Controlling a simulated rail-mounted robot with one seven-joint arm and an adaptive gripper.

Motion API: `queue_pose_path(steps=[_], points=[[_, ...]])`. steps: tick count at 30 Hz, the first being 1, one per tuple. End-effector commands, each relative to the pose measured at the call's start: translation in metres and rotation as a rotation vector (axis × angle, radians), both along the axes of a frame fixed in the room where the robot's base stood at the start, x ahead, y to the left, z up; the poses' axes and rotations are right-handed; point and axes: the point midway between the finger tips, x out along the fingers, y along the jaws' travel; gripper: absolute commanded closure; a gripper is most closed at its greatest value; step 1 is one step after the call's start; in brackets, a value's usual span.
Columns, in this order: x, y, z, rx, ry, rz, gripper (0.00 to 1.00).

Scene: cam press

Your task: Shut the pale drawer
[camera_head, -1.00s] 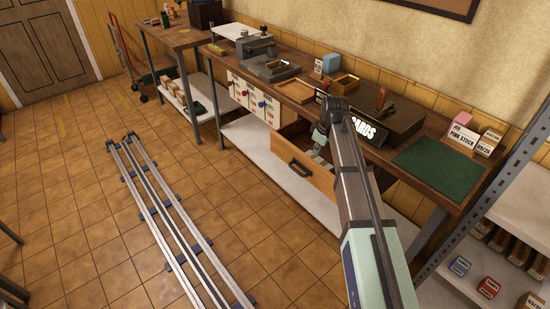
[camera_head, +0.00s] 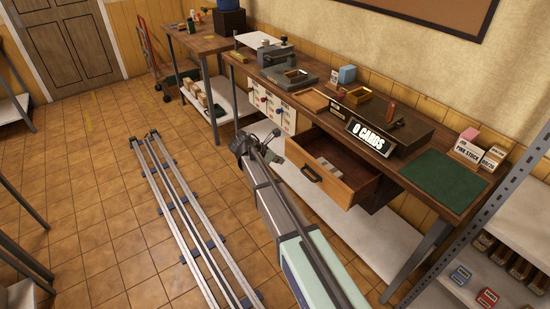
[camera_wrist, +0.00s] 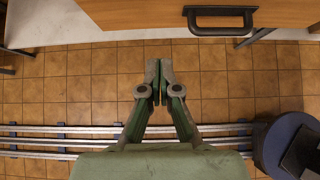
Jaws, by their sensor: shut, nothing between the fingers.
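The pale drawer (camera_head: 325,182) is pulled out from under the workbench, with its inside showing. It has a light wood front and a dark handle. In the wrist view its front (camera_wrist: 150,14) lies along the top edge, with the handle (camera_wrist: 220,18) right of centre. My gripper (camera_head: 277,137) is left of the drawer in the head view, apart from it. In the wrist view my gripper (camera_wrist: 159,80) is shut and empty, its fingertips below and left of the handle. The drawer's contents are too small to make out clearly.
The workbench (camera_head: 310,110) carries a press, small trays, a "0 CARDS" sign (camera_head: 370,138) and a green mat (camera_head: 446,182). Floor rails (camera_head: 185,205) run in front. A metal shelf (camera_head: 500,235) stands at the right.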

Motion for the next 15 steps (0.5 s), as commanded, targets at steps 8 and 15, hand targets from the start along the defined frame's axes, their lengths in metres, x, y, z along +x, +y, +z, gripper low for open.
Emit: queue_pose_path(steps=[8, 15], points=[[0.023, -0.033, -0.037, 0.001, 0.002, -0.004, 1.00], [0.041, -0.060, -0.045, 0.003, -0.001, -0.003, 1.00]])
